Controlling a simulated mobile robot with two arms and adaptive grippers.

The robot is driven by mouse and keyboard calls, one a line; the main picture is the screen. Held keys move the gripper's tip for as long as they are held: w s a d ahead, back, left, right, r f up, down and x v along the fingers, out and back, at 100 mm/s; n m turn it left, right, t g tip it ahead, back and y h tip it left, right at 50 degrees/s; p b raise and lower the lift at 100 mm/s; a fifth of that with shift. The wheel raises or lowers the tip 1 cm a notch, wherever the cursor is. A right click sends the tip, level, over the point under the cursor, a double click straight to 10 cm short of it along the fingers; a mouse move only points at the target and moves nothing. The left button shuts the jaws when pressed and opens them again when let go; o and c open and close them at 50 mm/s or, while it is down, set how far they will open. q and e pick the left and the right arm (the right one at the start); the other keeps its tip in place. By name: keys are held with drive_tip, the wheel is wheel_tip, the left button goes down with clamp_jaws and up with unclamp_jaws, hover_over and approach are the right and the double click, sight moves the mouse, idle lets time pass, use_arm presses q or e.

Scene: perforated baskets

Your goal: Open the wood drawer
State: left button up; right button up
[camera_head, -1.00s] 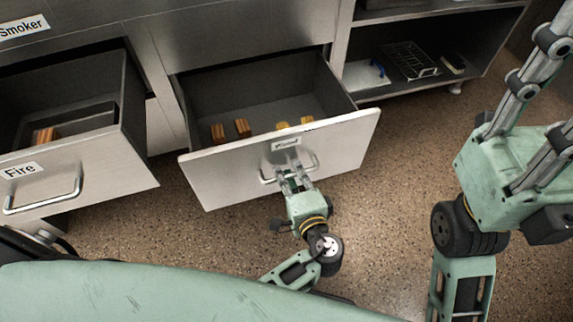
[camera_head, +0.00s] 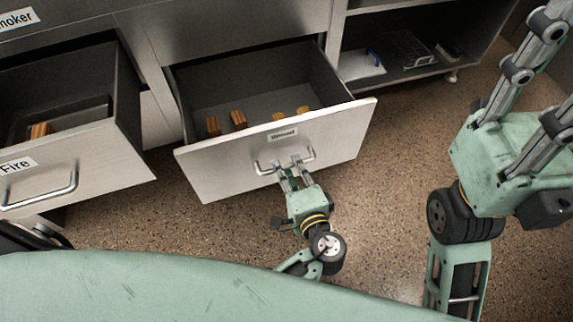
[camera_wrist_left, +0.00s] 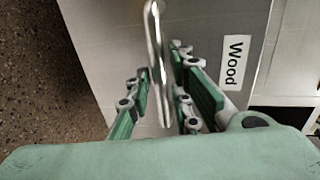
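The wood drawer (camera_head: 225,170) stands pulled far out of the cabinet in the head view, with a small label on its pale front. The left wrist view shows its label (camera_wrist_left: 232,63), which reads "Wood". The drawer's metal bar handle (camera_head: 265,168) sits low on the front. My left gripper (camera_head: 289,169) is at the handle. In the left wrist view its fingers (camera_wrist_left: 161,95) stand apart on both sides of the handle (camera_wrist_left: 154,35), with gaps visible. My right gripper (camera_head: 540,75) is raised at the right, close to the camera, its fingers apart and their ends cut off.
Wood blocks (camera_head: 238,120) and yellowish pieces (camera_head: 279,117) lie in the wood drawer. The Fire drawer (camera_head: 100,160) also stands open at the left. An open shelf (camera_head: 395,75) is at the upper right. Speckled floor (camera_head: 385,190) is clear right of the drawer.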

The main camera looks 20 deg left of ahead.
use_arm(q)
drive_tip(key=v, duration=0.5)
drive_tip(key=shift+s+d, duration=0.15)
idle(0.3)
